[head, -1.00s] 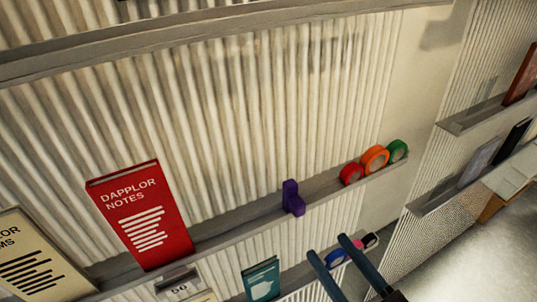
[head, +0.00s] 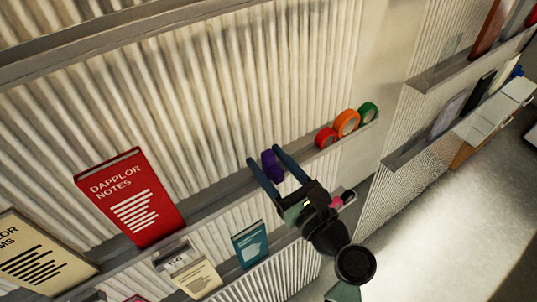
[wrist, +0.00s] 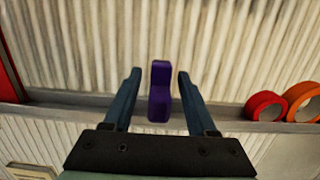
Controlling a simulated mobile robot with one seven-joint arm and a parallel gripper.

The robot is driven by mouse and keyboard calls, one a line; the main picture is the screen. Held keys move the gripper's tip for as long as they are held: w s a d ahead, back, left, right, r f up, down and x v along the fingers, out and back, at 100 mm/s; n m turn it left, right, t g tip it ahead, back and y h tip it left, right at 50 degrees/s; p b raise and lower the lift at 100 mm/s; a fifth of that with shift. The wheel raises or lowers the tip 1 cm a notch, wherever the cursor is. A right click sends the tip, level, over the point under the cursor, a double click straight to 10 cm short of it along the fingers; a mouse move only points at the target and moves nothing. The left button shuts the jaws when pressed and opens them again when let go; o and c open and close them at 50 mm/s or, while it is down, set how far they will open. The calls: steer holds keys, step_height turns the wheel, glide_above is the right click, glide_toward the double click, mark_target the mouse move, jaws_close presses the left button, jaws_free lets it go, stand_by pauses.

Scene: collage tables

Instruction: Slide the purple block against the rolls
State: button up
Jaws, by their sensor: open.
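My gripper (head: 264,156) is open, with one finger to the left of the block and one to the right. In the wrist view the block (wrist: 160,92) stands between the fingers (wrist: 158,78), with a gap showing on both sides. The rolls are a red roll (head: 326,138), an orange roll (head: 346,122) and a green roll (head: 368,112), side by side at the right end of the same shelf. Bare shelf lies between the block and the red roll.
A red book (head: 132,197) titled "DAPPLOR NOTES" stands on the shelf to the left. A lower shelf holds a teal book (head: 250,244) and a pink roll (head: 337,202). The ribbed wall (head: 200,105) rises behind the shelf. Another shelf (head: 440,75) runs above.

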steer(key=shift+w+a, duration=0.15)
steer(key=shift+w, duration=0.1)
jaws_close()
stand_by(1.4)
